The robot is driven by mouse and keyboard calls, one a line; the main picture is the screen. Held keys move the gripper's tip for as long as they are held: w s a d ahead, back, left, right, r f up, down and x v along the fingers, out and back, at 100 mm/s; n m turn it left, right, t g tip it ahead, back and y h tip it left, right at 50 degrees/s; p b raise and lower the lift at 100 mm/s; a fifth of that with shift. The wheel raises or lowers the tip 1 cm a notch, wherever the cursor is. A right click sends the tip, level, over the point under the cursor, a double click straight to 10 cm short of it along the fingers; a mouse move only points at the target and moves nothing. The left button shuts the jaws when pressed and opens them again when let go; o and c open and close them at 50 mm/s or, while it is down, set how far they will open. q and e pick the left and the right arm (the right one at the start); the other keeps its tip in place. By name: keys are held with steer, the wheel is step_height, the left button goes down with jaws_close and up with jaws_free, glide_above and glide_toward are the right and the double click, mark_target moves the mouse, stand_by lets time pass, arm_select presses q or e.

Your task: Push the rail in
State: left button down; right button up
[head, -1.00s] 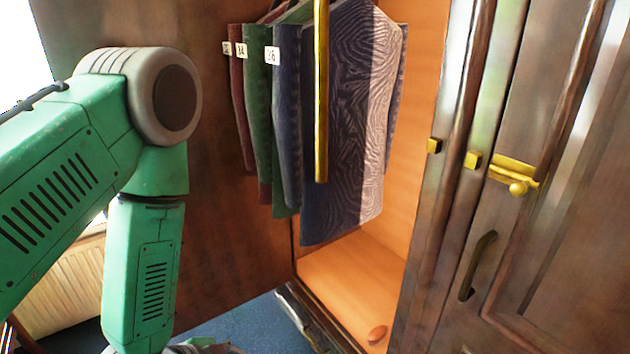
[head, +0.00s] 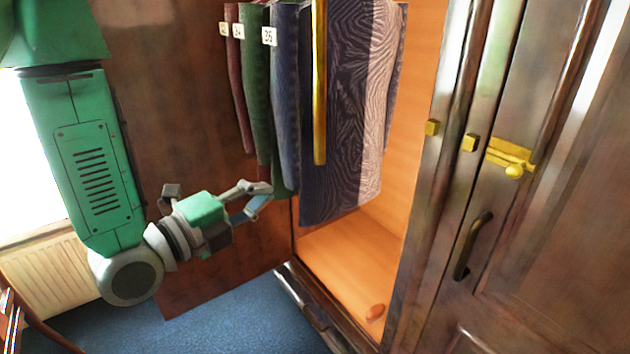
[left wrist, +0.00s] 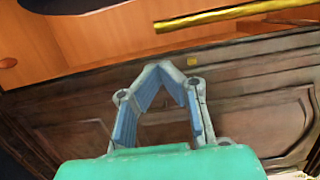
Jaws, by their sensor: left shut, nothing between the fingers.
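The brass rail (head: 319,100) sticks out of the open wardrobe toward me, its free end in front of the hanging garments. It also crosses the top of the left wrist view (left wrist: 245,15). Garments (head: 340,120) in dark red, green, blue and a patterned cloth hang around it, some with white number tags; their hangers are out of frame. My left gripper (head: 258,198) is shut and empty. In the head view it is left of the rail and below its end, close to the garments' lower edges; contact is unclear. Its fingers (left wrist: 168,75) converge in the left wrist view. My right gripper is not in view.
The open wardrobe door (head: 190,130) stands behind my left arm. A closed door (head: 500,230) with a brass latch (head: 510,158) and handle (head: 473,245) is at right. A small round knob (head: 376,312) lies low inside. Blue carpet (head: 240,325) is clear below.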

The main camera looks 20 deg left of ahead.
arm_select(q)
steer(key=a+b, duration=0.1)
steer(key=b, duration=0.3)
steer(key=p, duration=0.2)
glide_toward(317, 163)
steer(key=w, duration=0.2)
steer(key=x, duration=0.4)
steer(key=d+x, duration=0.1)
steer(key=x, duration=0.1)
steer(key=shift+s+d+r, duration=0.1)
steer(key=shift+s, duration=0.25)
steer(key=shift+w+p, duration=0.25)
steer(key=shift+p, duration=0.05)
steer(key=shift+w, duration=0.1)
steer(key=shift+a, duration=0.65)
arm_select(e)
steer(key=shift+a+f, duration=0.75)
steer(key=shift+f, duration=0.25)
